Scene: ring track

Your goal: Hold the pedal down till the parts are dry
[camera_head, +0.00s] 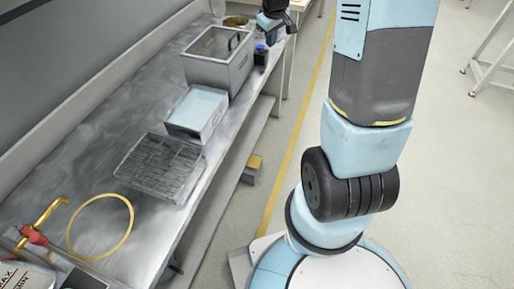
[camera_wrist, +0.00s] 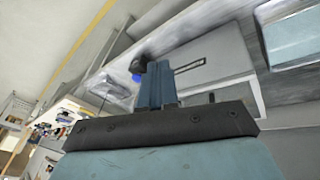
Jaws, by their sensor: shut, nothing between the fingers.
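What looks like the pedal (camera_head: 252,165), a grey block with a yellow top, sits low beside the bench's front edge in the head view. My gripper (camera_head: 271,30) is far from it, near the bench's far front edge, close to a small dark box with a blue knob (camera_head: 261,53). In the wrist view my gripper (camera_wrist: 155,66) has its fingers together and empty, with the blue knob (camera_wrist: 137,77) just left of them. I cannot tell whether they touch. I cannot make out any separate parts; the inside of the grey tank (camera_head: 232,77) is mostly hidden.
A shallow tray of pale blue liquid (camera_head: 205,132) and a dark wire rack (camera_head: 160,168) stand along the metal bench (camera_head: 75,165). A yellow hose loop (camera_head: 129,228) and a red-handled tap (camera_head: 33,236) are at the near end.

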